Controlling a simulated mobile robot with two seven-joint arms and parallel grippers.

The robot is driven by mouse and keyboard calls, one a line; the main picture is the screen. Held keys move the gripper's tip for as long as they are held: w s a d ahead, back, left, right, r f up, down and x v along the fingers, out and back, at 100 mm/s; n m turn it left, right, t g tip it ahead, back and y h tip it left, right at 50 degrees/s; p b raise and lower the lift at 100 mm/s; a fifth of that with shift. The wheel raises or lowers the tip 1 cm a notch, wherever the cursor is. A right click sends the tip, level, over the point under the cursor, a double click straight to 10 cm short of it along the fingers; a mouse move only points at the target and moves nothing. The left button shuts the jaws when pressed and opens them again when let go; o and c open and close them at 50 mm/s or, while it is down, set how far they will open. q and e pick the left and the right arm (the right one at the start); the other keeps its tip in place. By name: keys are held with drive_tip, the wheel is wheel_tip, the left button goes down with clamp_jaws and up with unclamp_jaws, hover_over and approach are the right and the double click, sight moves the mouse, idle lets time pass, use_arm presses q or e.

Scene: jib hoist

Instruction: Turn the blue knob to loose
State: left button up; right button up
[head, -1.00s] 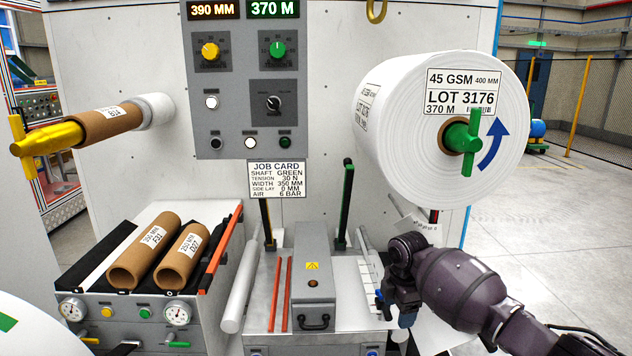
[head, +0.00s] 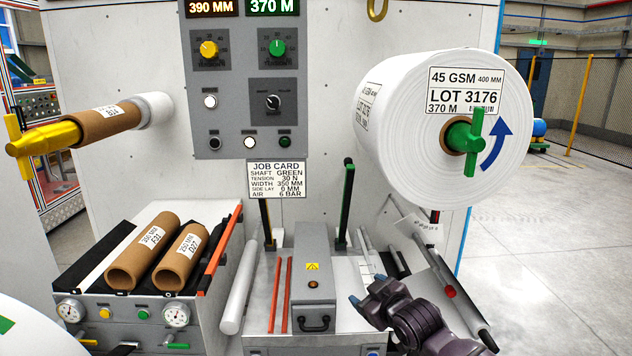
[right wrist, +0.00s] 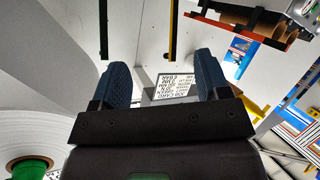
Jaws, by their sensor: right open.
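I cannot clearly make out a blue knob. A small blue spot (head: 372,353) shows at the bottom edge of the head view, on the front of the splice table, too cut off to identify. My right gripper (head: 367,290) is over the right part of that table, its blue fingertips pointing up and left. In the right wrist view its fingers (right wrist: 154,82) are apart with nothing held between them. The job card (right wrist: 178,84) shows beyond them. My left gripper is not in view.
The splice table bears a grey box with a black handle (head: 314,270). A large white roll (head: 400,130) with a green shaft end (head: 465,141) hangs above right. A control panel (head: 248,100) is behind. Brown cores (head: 145,250) lie at left. Floor at right is clear.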

drive_tip(key=s+d+f+m+h, duration=0.2)
drive_tip(key=s+d+f, duration=0.3)
drive_tip(key=s, duration=0.7)
drive_tip(key=s+d+f+m+g+h, duration=0.1)
drive_tip(key=s+d+f+m+h, duration=0.1)
drive_tip(key=s+d+f, duration=0.3)
drive_tip(key=s+d+f+m+h, duration=0.1)
drive_tip(key=s+d+f+m, duration=0.3)
drive_tip(key=s+f, duration=0.7)
drive_tip(key=s+d, duration=0.1)
drive_tip(key=s, duration=0.7)
drive_tip(key=shift+s+d+g+h, duration=0.3)
drive_tip(key=shift+d+h, duration=0.1)
